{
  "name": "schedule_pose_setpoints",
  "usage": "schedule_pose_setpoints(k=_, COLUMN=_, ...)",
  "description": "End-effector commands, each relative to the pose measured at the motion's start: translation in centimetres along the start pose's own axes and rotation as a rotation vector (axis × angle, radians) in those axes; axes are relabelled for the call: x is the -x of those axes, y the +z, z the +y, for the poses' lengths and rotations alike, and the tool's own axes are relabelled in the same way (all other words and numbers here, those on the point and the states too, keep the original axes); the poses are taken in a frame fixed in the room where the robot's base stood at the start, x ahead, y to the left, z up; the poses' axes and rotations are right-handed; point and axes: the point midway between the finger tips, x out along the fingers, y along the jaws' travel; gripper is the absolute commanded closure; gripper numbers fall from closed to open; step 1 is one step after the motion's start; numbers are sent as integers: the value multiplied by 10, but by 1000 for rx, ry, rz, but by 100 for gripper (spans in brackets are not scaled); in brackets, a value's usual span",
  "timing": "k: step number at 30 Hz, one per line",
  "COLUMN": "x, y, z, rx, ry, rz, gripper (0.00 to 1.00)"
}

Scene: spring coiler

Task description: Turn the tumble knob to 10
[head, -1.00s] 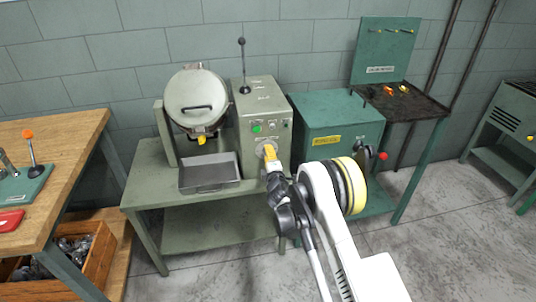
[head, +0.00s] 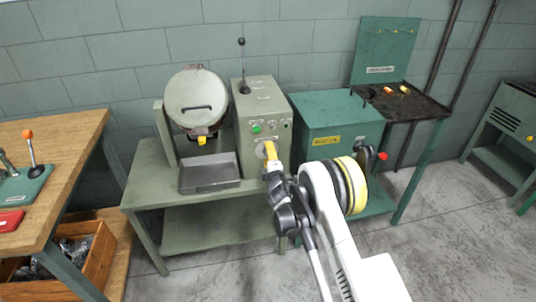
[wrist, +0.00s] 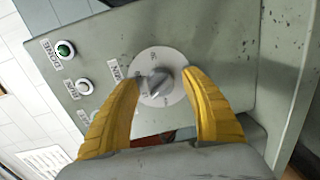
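The tumble knob (wrist: 160,84) is a grey pointer knob on a round white dial (wrist: 148,58), on the front of a grey-green control box (head: 262,97). In the wrist view my gripper (wrist: 158,86) is open. Its yellow fingers stand on either side of the knob, with gaps showing between them and it. The dial's printed marks are too small to read. In the head view my gripper (head: 271,152) is at the box front, and the dial's white edge (head: 260,149) shows beside it; the knob is hidden there.
A tumbler drum (head: 196,92) and a grey tray (head: 209,173) stand left of the box. A green machine (head: 335,115) stands close on the right.

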Motion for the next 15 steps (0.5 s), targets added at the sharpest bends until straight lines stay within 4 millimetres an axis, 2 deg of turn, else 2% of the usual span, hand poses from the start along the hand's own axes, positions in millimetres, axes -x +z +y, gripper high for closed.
schedule_pose_setpoints(k=5, x=6, y=0, z=0, rx=0, ry=0, rz=0, gripper=46)
schedule_pose_setpoints(k=15, x=61, y=0, z=0, rx=0, ry=0, rz=0, gripper=46)
